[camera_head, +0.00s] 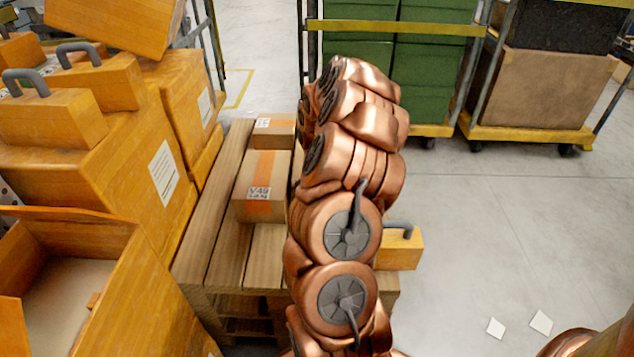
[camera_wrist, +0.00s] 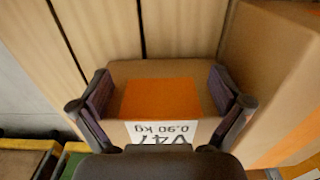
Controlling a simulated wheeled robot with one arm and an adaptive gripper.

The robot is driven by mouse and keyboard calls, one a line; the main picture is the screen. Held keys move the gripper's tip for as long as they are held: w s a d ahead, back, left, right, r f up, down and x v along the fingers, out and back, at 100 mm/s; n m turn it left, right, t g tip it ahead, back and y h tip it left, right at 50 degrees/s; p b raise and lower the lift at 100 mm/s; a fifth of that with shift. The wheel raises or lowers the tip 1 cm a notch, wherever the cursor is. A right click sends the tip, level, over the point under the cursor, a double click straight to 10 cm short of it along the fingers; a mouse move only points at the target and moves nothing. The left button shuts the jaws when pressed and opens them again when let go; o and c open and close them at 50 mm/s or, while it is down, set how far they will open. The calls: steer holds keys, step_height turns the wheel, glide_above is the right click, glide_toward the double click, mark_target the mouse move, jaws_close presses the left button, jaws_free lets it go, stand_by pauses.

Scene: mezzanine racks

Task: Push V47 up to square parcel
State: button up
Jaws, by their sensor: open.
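In the wrist view, V47 (camera_wrist: 160,92) is a small cardboard parcel with an orange patch and an upside-down white label reading 0.90 kg. My gripper (camera_wrist: 160,76) is open, with one finger on each side of V47; whether they touch it cannot be told. A larger cardboard parcel (camera_wrist: 268,60) with orange tape stands close on the right, beyond the right finger. In the head view, the parcel labelled V49 (camera_head: 263,182) lies on the wooden pallet (camera_head: 218,215), with another parcel (camera_head: 274,129) behind it. My arm hides V47 and my gripper there. Which parcel is the square one is unclear.
Stacked orange cases (camera_head: 110,150) with handles crowd the pallet's left side. A small orange case (camera_head: 405,249) shows right of my arm. Carts with green crates (camera_head: 433,75) and a brown box (camera_head: 540,88) stand behind. The floor at right is mostly clear.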

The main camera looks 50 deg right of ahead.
steer(key=shift+w+d+p, duration=0.5)
steer(key=shift+w+d, duration=0.1)
steer(key=shift+d, duration=0.15)
stand_by(1.2)
steer(key=shift+s+a, duration=0.1)
steer(key=shift+a, duration=0.05)
steer(key=shift+s+a+b, duration=0.45)
steer(key=shift+s+a, duration=0.4)
steer(key=shift+a, duration=0.2)
step_height(320, 180, up, 13)
steer(key=p, duration=0.4)
stand_by(0.5)
